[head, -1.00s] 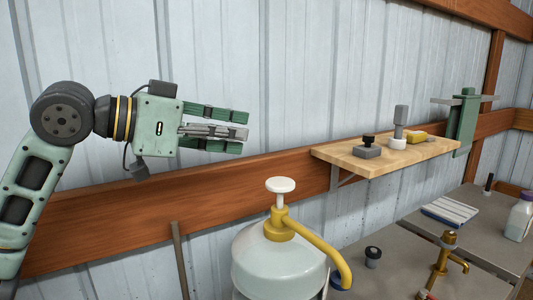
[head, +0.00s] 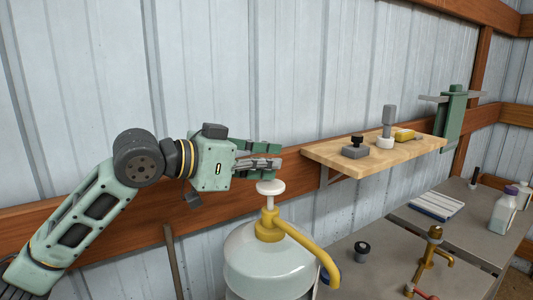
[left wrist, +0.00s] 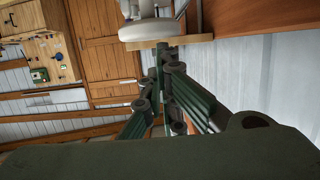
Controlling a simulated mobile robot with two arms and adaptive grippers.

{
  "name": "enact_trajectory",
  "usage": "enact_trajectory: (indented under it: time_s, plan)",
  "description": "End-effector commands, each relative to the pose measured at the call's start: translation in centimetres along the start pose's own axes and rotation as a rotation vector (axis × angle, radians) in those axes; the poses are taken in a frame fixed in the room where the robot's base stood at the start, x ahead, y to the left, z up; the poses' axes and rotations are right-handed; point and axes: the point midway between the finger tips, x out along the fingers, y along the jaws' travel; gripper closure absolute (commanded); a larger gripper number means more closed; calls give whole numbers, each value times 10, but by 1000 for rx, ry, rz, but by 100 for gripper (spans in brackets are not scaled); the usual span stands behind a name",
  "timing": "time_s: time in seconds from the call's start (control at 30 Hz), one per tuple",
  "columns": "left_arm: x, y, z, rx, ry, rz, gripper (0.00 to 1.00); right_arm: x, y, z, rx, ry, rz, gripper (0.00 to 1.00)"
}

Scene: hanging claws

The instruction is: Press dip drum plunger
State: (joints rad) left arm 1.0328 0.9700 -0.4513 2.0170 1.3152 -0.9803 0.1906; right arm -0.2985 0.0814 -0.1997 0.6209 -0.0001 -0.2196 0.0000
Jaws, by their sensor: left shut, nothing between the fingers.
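The dip drum (head: 265,262) is a pale translucent container with a yellow collar and curved yellow spout (head: 318,252). Its white plunger knob (head: 270,187) stands raised on a white stem above the collar. My left gripper (head: 278,163) is shut and empty, its green and grey fingers lying level just above the knob. I cannot tell whether the fingers touch it. In the left wrist view, the closed fingers (left wrist: 165,85) point toward a white round part (left wrist: 150,28), which appears to be the knob. My right gripper is not in view.
A wooden shelf (head: 345,165) on the wall at the right holds small grey, white and yellow items. A grey counter (head: 375,275) below it carries a brass tap (head: 432,255), a small dark-capped jar (head: 362,249) and a white bottle (head: 503,210). A pole (head: 173,260) stands left of the drum.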

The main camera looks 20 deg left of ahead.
Motion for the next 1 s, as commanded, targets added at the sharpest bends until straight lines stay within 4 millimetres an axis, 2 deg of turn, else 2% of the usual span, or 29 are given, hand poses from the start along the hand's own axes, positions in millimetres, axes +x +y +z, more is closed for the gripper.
enact_trajectory:
  time_s: [0.3, 0.6, 1.0]
  plan:
    - [1, 0, 3, 0, -1, 0, 100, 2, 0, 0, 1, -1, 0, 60]
    - [12, 0, 47, -1, -3, 0, 100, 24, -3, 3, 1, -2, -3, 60]
    - [12, 0, 45, -1, -5, 0, 100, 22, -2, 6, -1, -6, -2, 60]
